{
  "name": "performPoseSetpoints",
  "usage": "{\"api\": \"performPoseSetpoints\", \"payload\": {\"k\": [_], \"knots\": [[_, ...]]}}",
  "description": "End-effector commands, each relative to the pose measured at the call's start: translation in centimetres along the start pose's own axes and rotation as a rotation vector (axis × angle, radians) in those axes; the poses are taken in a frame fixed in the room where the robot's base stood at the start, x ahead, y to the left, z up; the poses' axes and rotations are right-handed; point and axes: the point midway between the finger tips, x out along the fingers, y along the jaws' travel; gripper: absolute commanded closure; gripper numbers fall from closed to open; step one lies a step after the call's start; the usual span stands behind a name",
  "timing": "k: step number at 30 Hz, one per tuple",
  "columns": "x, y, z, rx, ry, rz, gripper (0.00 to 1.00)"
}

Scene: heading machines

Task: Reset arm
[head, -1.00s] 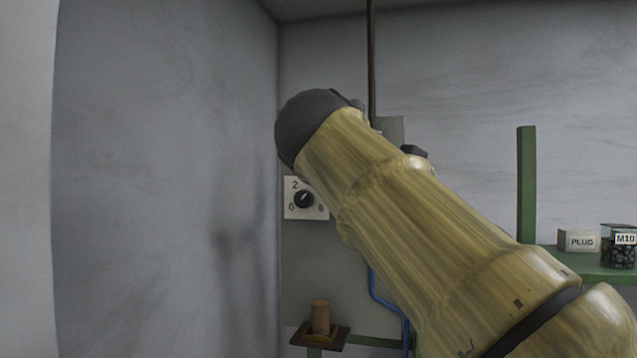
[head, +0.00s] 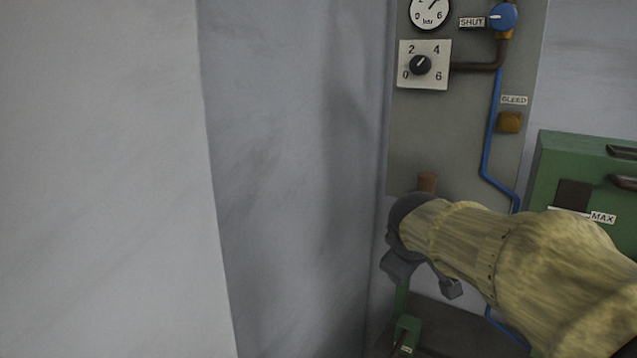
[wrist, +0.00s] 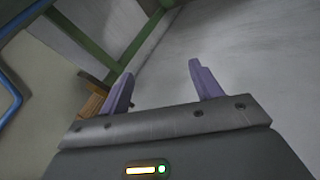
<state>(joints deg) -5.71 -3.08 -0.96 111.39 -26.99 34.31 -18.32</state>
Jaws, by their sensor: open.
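My gripper shows in the wrist view (wrist: 158,88), its two purple fingers spread apart with nothing between them. In the head view my yellow-sleeved arm reaches in from the lower right. The wrist hides the lower part of a brown cylinder (head: 427,182). A brown wooden piece beside the left finger in the wrist view (wrist: 92,104) is partly hidden by the gripper.
A green cabinet (head: 560,160) stands right. Bare wall (head: 290,180) lies left.

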Motion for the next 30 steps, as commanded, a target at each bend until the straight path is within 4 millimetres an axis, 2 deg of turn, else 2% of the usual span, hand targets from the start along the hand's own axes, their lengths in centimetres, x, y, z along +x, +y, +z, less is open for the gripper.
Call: {"api": "performPoseSetpoints", "payload": {"k": [1, 6, 12, 15, 19, 30], "knots": [[1.6, -2.4, 1.8, 0.054, -0.029, -0.055, 0.36], [5.2, -10.3, 7.8, 0.285, -0.136, -0.22, 0.36], [6.7, -18.7, 15.1, 0.578, -0.3, -0.347, 0.36], [6.6, -21.1, 17.3, 0.674, -0.358, -0.371, 0.36], [6.5, -22.2, 18.3, 0.719, -0.385, -0.378, 0.36], [6.5, -22.1, 18.2, 0.715, -0.382, -0.378, 0.36]]}}
